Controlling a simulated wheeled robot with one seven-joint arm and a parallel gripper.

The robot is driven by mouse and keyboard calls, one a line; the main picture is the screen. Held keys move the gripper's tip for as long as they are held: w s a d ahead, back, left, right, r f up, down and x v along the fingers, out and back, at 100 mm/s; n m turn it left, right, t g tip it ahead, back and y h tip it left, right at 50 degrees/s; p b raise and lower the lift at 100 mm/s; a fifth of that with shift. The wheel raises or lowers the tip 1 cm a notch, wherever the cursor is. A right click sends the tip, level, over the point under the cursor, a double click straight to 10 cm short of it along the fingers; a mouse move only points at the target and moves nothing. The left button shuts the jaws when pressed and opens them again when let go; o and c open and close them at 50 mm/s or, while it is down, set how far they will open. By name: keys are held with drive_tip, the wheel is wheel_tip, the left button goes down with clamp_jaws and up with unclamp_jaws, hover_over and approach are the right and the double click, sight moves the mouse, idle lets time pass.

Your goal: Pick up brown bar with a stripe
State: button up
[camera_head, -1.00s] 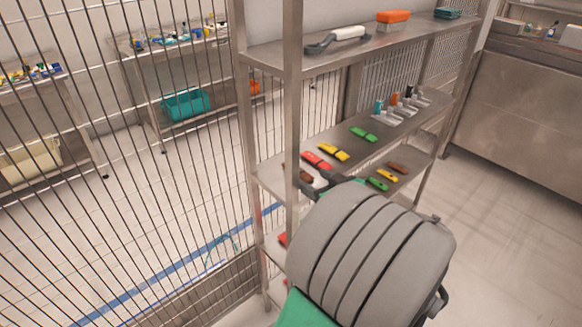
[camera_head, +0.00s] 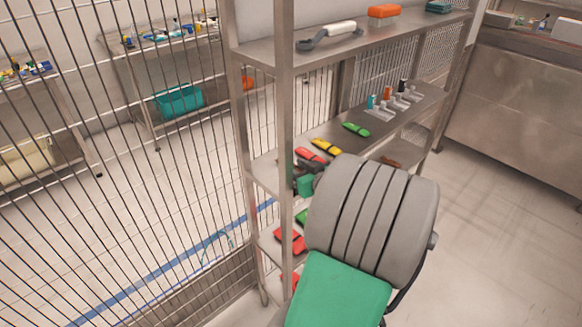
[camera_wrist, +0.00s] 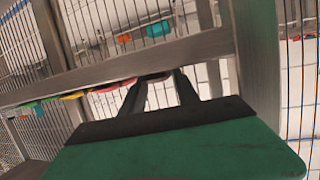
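In the head view a brown bar (camera_head: 390,161) shows at the right, partly behind my arm; I cannot make out a stripe. In the wrist view a dark, brownish bar-like thing (camera_wrist: 153,76) lies at the shelf edge near my fingertips; its stripe cannot be told either. My gripper (camera_wrist: 160,80) has its two fingers apart, with pale floor showing between them. In the head view my gripper (camera_head: 304,174) is at the left front of the middle shelf, beside the red bar (camera_head: 311,155), and largely hidden by my forearm.
A yellow bar (camera_head: 326,146) and a green bar (camera_head: 356,129) lie farther along the middle shelf (camera_head: 345,143). A metal upright (camera_head: 285,120) stands close left of my gripper. Red items (camera_head: 290,240) lie lower. The upper shelf (camera_head: 262,52) overhangs. Floor at right is clear.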

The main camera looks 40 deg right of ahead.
clamp_jaws()
drive_tip(key=shift+r, duration=0.1)
idle(0.3)
